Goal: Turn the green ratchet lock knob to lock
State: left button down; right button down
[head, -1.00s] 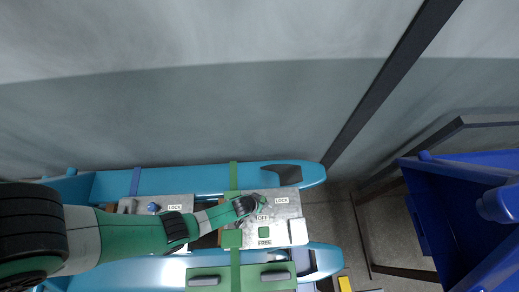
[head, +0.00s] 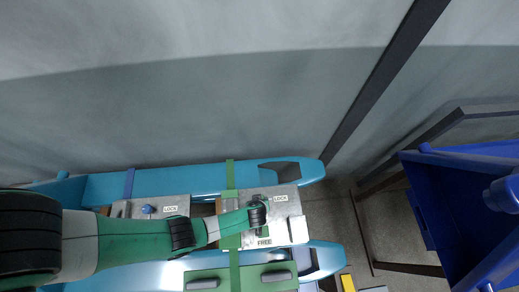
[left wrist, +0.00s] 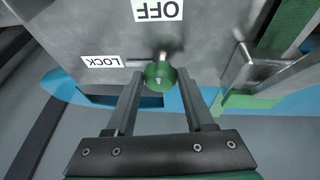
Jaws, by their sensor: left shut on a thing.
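The green ratchet knob (left wrist: 160,75) is a round ball on a short metal stem, between my fingertips in the left wrist view. It sits on a grey metal plate (left wrist: 215,25) with a LOCK label (left wrist: 100,62) to its left and an OFF label (left wrist: 157,10) above it. My left gripper (left wrist: 159,82) is shut on the knob. In the head view my left gripper (head: 258,213) is over the right-hand plate (head: 290,207), below and left of its LOCK label (head: 281,198) and above the FREE label (head: 264,241). There the gripper hides the knob and OFF label. My right gripper is not in view.
A second plate with a blue knob (head: 148,209) and LOCK label stands left. Light-blue rails (head: 200,180) run behind and in front, crossed by a green strap (head: 230,173). A dark-blue bin (head: 430,190) stands far right. A metal bracket (left wrist: 250,70) is right of the knob.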

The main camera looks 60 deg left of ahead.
pick_arm(q)
jog(key=shift+s, duration=0.1)
jog(key=shift+c, duration=1.4)
grip_release()
jog(key=p+v, duration=1.1)
jog(key=p, duration=0.1)
jog(key=shift+r, duration=0.3)
jog(key=shift+d, duration=0.1)
